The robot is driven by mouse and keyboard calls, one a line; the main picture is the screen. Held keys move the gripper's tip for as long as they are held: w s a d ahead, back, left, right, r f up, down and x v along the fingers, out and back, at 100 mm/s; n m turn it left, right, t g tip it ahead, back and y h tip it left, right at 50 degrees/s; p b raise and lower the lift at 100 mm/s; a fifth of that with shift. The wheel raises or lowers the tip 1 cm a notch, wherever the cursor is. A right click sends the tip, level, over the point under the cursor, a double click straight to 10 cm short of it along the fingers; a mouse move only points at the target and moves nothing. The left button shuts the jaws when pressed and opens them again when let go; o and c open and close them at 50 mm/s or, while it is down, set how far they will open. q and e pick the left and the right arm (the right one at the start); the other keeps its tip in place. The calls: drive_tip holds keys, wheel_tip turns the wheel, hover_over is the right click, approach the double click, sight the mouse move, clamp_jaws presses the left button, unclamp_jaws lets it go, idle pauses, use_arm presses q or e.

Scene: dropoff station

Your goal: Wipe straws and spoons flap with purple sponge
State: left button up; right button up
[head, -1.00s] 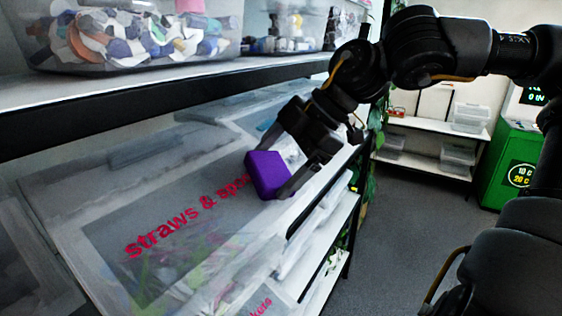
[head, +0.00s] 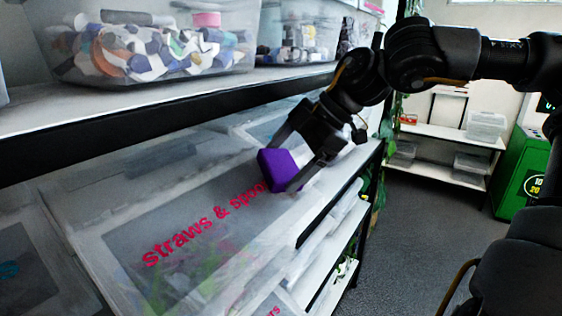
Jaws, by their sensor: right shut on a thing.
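The straws and spoons flap (head: 190,215) is a clear, tilted front panel with red lettering, at the lower middle of the head view. The purple sponge (head: 279,170) is a small block at the flap's right part, covering the end of the word "spoons". My right gripper (head: 296,163) is shut on the sponge, with a finger on either side of it. The sponge appears to be at the flap's surface, but I cannot tell for sure whether it touches. My left gripper is not in view.
A shelf with a black edge (head: 120,126) runs above the flap and holds clear bins (head: 150,50) of mixed plastic pieces. Other clear bins sit beside and below. A green cabinet (head: 524,170) and a white shelf unit (head: 440,135) stand behind, across open grey floor.

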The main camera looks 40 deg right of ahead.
sight(294, 159)
drive_tip(key=shift+w+d, duration=0.1)
drive_tip(key=shift+d, duration=0.3)
drive_tip(key=shift+w+d+p, duration=0.2)
drive_tip(key=shift+d, duration=0.3)
drive_tip(key=shift+w+d+p, duration=0.15)
drive_tip(key=shift+d, duration=0.35)
drive_tip(key=shift+w+d, duration=0.15)
drive_tip(key=shift+d, duration=0.65)
drive_tip(key=shift+s+a+f+b, duration=0.1)
drive_tip(key=shift+s+a+b, duration=0.1)
drive_tip(key=shift+a, duration=0.2)
drive_tip(key=shift+s+a+f+b, duration=0.1)
drive_tip(key=shift+a+b, duration=0.1)
drive_tip(key=shift+a, duration=0.15)
drive_tip(key=shift+s+a+b, duration=0.25)
drive_tip(key=shift+a+b, duration=0.05)
drive_tip(key=shift+a, duration=0.75)
